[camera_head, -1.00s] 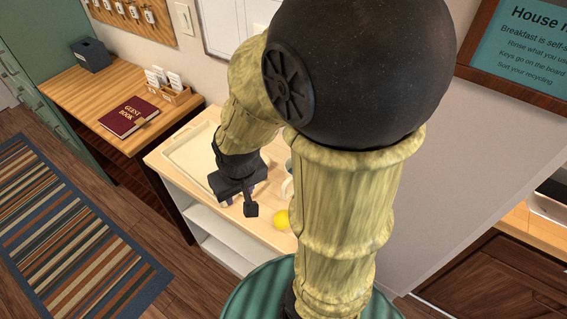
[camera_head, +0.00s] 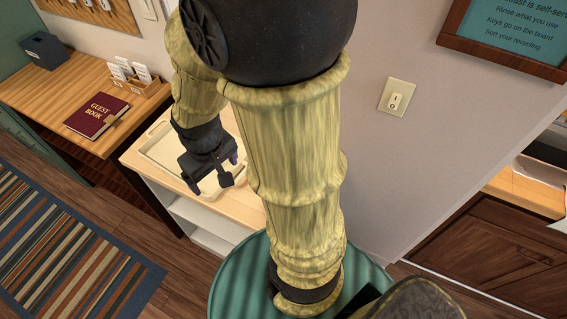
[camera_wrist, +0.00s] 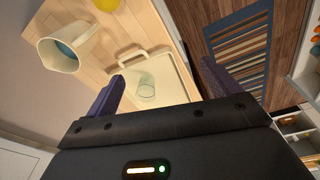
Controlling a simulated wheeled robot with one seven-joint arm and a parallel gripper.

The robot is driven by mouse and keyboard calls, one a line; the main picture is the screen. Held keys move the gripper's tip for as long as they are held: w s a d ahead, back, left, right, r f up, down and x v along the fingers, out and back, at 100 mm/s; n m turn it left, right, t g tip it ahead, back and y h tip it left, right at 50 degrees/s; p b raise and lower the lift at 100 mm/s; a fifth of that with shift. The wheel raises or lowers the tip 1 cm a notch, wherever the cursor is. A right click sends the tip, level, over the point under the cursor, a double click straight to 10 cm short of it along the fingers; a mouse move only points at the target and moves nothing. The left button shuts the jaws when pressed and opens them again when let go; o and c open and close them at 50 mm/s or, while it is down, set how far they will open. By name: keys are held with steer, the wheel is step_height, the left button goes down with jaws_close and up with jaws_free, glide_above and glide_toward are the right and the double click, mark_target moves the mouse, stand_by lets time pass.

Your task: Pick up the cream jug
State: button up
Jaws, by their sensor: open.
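The cream jug (camera_wrist: 64,50) shows at the upper left of the wrist view, a pale vessel with a side handle and a bluish inside. It stands on the light wooden top, off to the left of my fingers and apart from them. In the head view the jug is hidden behind my arm. My gripper (camera_wrist: 160,84) is open with nothing between its fingers. In the head view my gripper (camera_head: 213,174) hangs over the shelf unit (camera_head: 245,206), close to the pale tray (camera_head: 158,150).
The wrist view shows the tray (camera_wrist: 179,86) with a clear glass (camera_wrist: 146,86) and a yellow object (camera_wrist: 107,4) near the jug. A desk with a guest book (camera_head: 97,115) stands left. A wall is behind; a striped rug (camera_head: 70,240) covers the floor at left.

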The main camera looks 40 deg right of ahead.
steer(key=shift+o, duration=0.8)
steer(key=w+d+f+n+g+h, duration=0.1)
steer(key=d+f+n+g+h, duration=0.2)
steer(key=f+n+g, duration=0.2)
steer(key=shift+w+n+h+b, duration=0.3)
steer(key=shift+w+h+b, duration=0.1)
steer(key=w+d+f+n+g+h, duration=0.1)
steer(key=w+d+n+g+h, duration=0.1)
steer(key=w+d+n+h, duration=0.3)
steer(key=w+n+h, duration=0.1)
steer(key=h, duration=0.2)
steer(key=shift+w+f+b, duration=0.15)
steer(key=shift+f+b, duration=0.2)
steer(key=shift+b, duration=0.05)
steer(key=p+x, duration=0.4)
steer(key=x, duration=0.8)
steer(key=shift+s, duration=0.2)
steer(key=shift+d+r+g, duration=0.1)
steer(key=shift+g, duration=0.2)
